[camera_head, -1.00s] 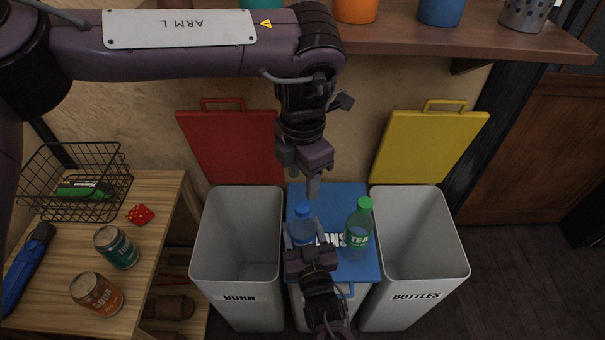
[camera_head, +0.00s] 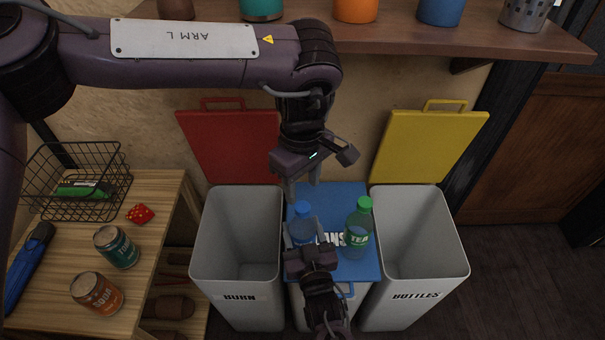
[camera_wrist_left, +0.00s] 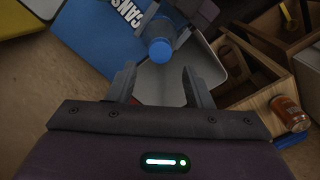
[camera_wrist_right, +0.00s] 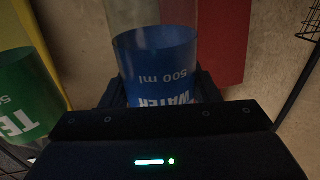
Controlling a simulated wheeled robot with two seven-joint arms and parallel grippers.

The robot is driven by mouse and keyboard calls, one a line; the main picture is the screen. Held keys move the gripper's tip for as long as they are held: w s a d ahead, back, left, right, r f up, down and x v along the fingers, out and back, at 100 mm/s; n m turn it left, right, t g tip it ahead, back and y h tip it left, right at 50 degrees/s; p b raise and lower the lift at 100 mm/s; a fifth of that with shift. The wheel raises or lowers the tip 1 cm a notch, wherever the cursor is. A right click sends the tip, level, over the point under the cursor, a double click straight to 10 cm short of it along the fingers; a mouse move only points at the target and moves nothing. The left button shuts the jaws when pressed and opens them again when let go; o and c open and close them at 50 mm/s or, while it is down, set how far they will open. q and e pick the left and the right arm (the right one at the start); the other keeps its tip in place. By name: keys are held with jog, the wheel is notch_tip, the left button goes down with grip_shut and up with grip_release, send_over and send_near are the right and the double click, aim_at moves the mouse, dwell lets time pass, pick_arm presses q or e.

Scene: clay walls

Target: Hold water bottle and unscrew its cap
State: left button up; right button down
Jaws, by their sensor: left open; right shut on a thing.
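The water bottle (camera_head: 303,229) stands upright on the blue lid marked CANS (camera_head: 330,196), with its blue cap (camera_head: 303,208) on top. In the right wrist view its blue label reads WATER 500 ml (camera_wrist_right: 160,75). My right gripper (camera_head: 303,240) is shut on the bottle's body from the front. My left gripper (camera_head: 302,185) is open and empty, above and behind the cap and apart from it. In the left wrist view the cap (camera_wrist_left: 160,50) shows beyond the two spread fingertips (camera_wrist_left: 158,75).
A green-capped tea bottle (camera_head: 359,235) stands close to the right on the same lid. Open bins marked BURN (camera_head: 210,240) and BOTTLES (camera_head: 455,250) flank it. A wooden table (camera_head: 160,190) with cans and a wire basket is at left. A shelf (camera_head: 470,38) with pots runs above.

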aim_at(302, 207)
pick_arm(q)
notch_tip(302, 207, down, 6)
dwell(0.4)
